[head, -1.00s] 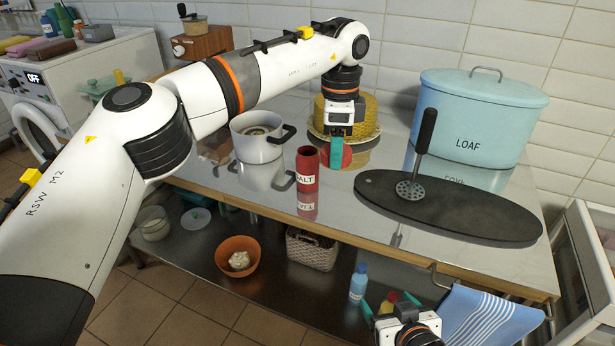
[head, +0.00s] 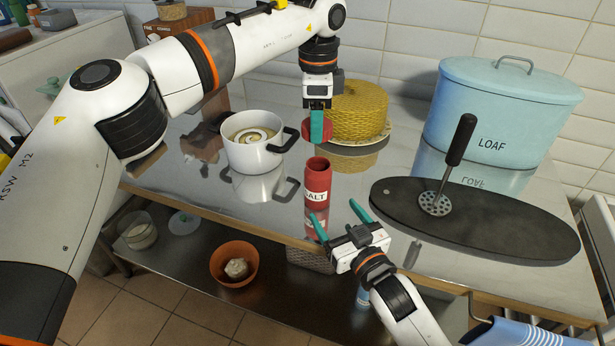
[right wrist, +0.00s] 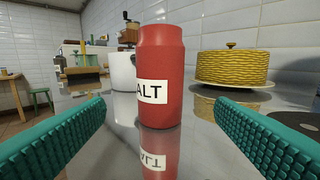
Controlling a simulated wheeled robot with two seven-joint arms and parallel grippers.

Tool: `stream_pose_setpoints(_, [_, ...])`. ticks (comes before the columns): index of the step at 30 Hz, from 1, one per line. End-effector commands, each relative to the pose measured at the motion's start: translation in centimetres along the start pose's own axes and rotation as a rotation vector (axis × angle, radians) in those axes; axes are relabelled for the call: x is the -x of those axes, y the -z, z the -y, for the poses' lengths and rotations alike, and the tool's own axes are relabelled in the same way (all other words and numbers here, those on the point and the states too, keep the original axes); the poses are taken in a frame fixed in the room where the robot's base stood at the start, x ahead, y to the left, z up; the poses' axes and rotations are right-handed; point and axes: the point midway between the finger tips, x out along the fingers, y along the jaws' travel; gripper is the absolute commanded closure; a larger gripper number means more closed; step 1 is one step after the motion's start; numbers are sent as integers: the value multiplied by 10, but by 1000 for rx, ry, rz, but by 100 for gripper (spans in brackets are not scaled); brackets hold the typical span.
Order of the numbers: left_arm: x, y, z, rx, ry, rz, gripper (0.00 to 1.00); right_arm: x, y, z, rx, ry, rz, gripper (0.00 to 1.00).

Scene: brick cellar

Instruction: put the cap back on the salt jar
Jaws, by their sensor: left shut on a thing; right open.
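The red salt jar (head: 317,180) stands upright and uncapped near the front edge of the steel table. It also shows upright in the right wrist view (right wrist: 160,60), ahead and between the fingers. My left gripper (head: 317,132) is shut on the red cap (head: 328,131), held above and apart from the jar's mouth; the teal fingers hide part of the cap. My right gripper (head: 337,216) is open and empty at the front edge, its fingers pointing towards the jar without visibly touching it.
A white pot (head: 252,155) stands left of the jar. A yellow woven cover (head: 355,108) on a plate is behind. A dark board (head: 530,225) with a masher (head: 455,150) lies right, before the blue LOAF bin (head: 505,105). An orange bowl (head: 233,275) is on the lower shelf.

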Motion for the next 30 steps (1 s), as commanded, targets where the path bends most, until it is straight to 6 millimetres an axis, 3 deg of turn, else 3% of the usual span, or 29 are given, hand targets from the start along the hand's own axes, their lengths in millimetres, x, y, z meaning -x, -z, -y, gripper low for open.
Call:
stream_pose_setpoints(12, [0, 0, 0, -1, 0, 0, 68, -8, 0, 0, 0, 1, 0, 22])
stream_pose_setpoints(30, [0, 0, 0, -1, 0, 0, 68, -108, 0, 0, 1, 1, 0, 22])
